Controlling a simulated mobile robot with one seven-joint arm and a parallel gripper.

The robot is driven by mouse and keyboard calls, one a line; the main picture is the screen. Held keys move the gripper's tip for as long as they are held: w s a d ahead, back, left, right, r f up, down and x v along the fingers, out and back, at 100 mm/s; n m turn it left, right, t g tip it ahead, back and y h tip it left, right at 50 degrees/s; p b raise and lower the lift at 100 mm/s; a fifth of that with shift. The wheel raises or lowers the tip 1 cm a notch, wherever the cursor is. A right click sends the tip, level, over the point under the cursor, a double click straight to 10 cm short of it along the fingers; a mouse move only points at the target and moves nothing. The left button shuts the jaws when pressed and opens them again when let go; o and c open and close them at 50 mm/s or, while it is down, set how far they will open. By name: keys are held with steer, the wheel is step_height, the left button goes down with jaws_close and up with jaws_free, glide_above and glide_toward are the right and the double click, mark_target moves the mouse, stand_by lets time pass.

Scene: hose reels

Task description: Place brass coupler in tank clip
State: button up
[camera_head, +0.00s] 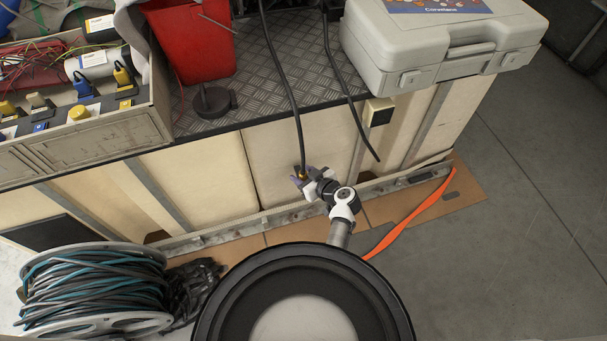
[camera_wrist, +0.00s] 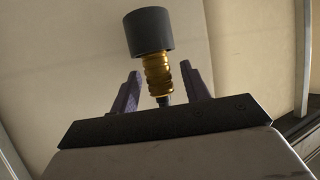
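The brass coupler (camera_wrist: 158,76) shows in the wrist view as a ribbed gold piece with a wide dark grey cylinder (camera_wrist: 151,32) at its far end. My gripper (camera_wrist: 160,70) has one purple finger on each side of the coupler, with a visible gap on both sides. In the head view my gripper (camera_head: 301,180) is in front of the beige cabinet side, at the lower end of a hanging black hose (camera_head: 285,85). A small gold spot of the coupler (camera_head: 302,175) shows there. I cannot pick out the tank clip with certainty.
A second black hose (camera_head: 345,85) hangs to the right, near a small beige box with a black face (camera_head: 380,112). A grey case (camera_head: 440,45) and red bucket (camera_head: 190,40) stand on the metal top. A cable reel (camera_head: 95,290) and orange strip (camera_head: 410,215) lie below.

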steer(key=shift+r, duration=0.2)
steer(key=v, duration=1.2)
steer(key=shift+d+f, duration=0.1)
